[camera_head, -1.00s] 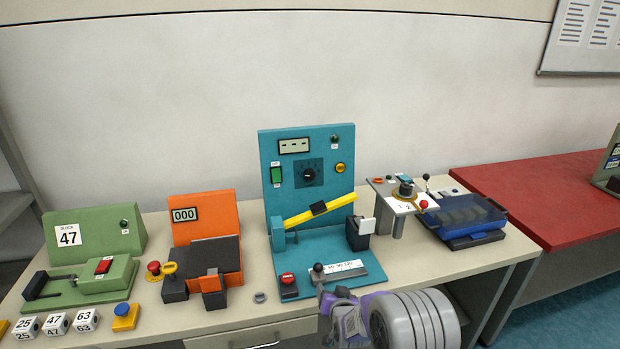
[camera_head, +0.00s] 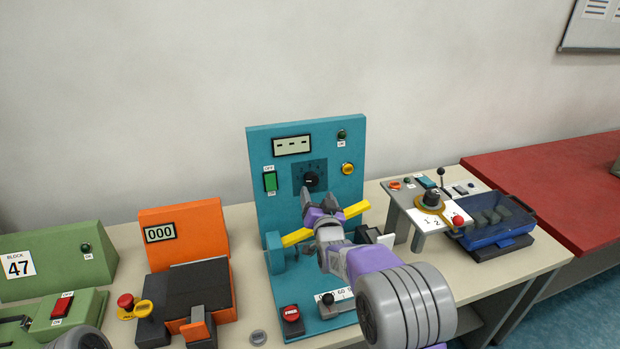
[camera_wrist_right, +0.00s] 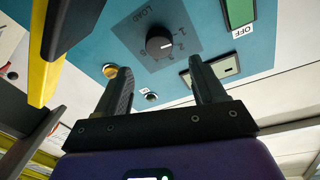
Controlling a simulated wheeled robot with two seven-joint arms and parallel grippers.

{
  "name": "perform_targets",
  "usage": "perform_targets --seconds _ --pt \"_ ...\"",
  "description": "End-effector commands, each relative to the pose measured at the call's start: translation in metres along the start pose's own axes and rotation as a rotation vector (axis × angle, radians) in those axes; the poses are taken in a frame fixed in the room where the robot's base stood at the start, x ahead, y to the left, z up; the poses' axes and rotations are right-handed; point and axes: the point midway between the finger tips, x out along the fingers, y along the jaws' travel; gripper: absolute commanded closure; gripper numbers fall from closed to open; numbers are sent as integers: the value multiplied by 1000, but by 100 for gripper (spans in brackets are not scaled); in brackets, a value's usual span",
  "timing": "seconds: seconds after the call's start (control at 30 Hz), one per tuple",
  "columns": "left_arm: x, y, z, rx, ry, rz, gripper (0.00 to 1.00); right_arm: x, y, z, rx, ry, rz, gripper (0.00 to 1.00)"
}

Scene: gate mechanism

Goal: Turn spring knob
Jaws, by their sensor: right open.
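The black round knob (camera_head: 311,179) sits on a dark square dial plate on the upright teal panel (camera_head: 262,215). In the right wrist view the knob (camera_wrist_right: 159,46) has a white pointer line, with numbers and the word LOAD around it. My right gripper (camera_head: 319,199) is just below and in front of the knob in the head view. Its two fingers are open and empty. In the right wrist view the knob shows beyond and between the fingertips (camera_wrist_right: 161,66), apparently touched by neither. My left gripper is not in view.
A yellow bar (camera_head: 296,237) crosses the panel behind my right gripper. A green switch (camera_head: 270,182), a display (camera_head: 292,145) and a yellow button (camera_head: 347,168) surround the dial. An orange device (camera_head: 186,232) is at left.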

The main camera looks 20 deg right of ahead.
Motion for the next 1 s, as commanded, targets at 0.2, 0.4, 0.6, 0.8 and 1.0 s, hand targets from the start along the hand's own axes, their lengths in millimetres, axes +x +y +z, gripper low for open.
perform_targets --seconds 0.2,0.4,0.6,0.8,1.0 --pt "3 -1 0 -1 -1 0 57 27 1 2 -3 -1 1 30" --pt "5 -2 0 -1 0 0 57 52 1 2 -4 -2 1 30" --pt "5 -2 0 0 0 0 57 67 1 1 -2 -1 1 30" --pt "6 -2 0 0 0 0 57 70 1 2 -1 -3 1 30" --pt "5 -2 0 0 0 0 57 70 1 2 -1 -3 1 34"
